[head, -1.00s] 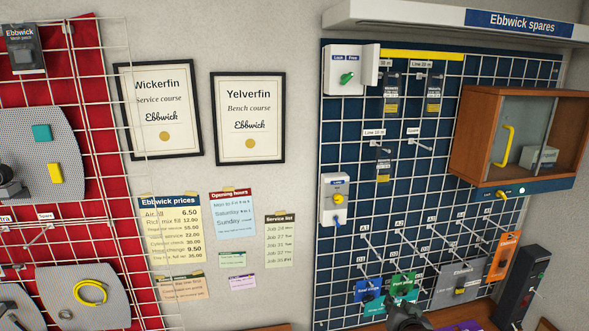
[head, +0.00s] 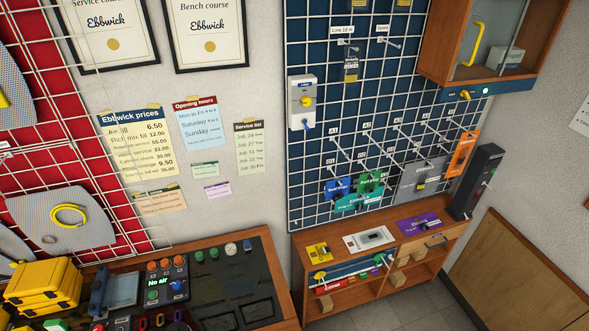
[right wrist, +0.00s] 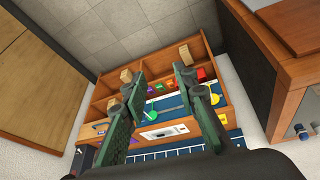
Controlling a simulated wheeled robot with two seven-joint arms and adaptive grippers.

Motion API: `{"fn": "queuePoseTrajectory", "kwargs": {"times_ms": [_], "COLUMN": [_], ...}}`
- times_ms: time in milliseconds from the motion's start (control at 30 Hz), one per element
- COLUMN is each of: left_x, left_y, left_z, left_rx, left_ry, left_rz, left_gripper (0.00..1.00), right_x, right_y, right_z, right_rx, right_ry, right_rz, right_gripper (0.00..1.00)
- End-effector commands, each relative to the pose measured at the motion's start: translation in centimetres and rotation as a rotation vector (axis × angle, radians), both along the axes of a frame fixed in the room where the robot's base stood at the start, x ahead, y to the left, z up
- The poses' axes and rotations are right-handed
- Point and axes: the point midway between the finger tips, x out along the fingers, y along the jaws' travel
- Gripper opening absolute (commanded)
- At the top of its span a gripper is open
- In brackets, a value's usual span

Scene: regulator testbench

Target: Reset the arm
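My right gripper (right wrist: 160,74) shows only in the right wrist view. Its two dark green fingers are spread apart, with nothing between them. Beyond them, the low wooden shelf unit (right wrist: 92,110) shows, with a white device (right wrist: 164,132) and coloured items on it. In the head view, neither gripper nor arm is visible. My left gripper is out of view. The same shelf unit (head: 388,292) stands under the blue grid panel (head: 305,200) in the head view.
A wooden bench (head: 285,293) at the lower left carries a "No air" device (head: 163,283) and yellow cases (head: 42,285). A glass-fronted cabinet (head: 437,70) hangs at the upper right. A dark upright box (head: 476,182) stands at the shelf unit's right end. Grey floor (head: 430,300) is clear.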

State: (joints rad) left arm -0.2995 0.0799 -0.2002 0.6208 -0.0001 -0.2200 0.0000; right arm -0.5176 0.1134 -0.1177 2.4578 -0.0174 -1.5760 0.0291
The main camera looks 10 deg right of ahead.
Motion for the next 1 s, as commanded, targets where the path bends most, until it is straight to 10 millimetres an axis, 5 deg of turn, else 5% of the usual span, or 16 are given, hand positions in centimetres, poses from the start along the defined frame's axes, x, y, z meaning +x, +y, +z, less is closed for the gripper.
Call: {"fn": "queuePoseTrajectory", "kwargs": {"times_ms": [133,567,767,1000], "left_x": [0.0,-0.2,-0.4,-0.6], "left_y": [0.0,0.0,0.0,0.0], "left_z": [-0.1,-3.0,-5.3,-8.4], "left_rx": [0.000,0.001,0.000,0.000], "left_ry": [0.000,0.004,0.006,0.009], "left_rz": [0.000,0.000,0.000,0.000], "left_gripper": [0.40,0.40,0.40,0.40], "right_x": [-3.4,-1.1,-2.0,-6.9], "right_y": [0.1,0.5,1.0,1.6], "right_z": [-1.2,-15.9,-27.6,-43.0], "right_rx": [0.003,0.016,0.025,0.034], "right_ry": [0.056,0.098,0.138,0.195], "right_rz": [0.025,0.040,0.056,0.081], "right_gripper": [0.27,0.27,0.27,0.27]}}
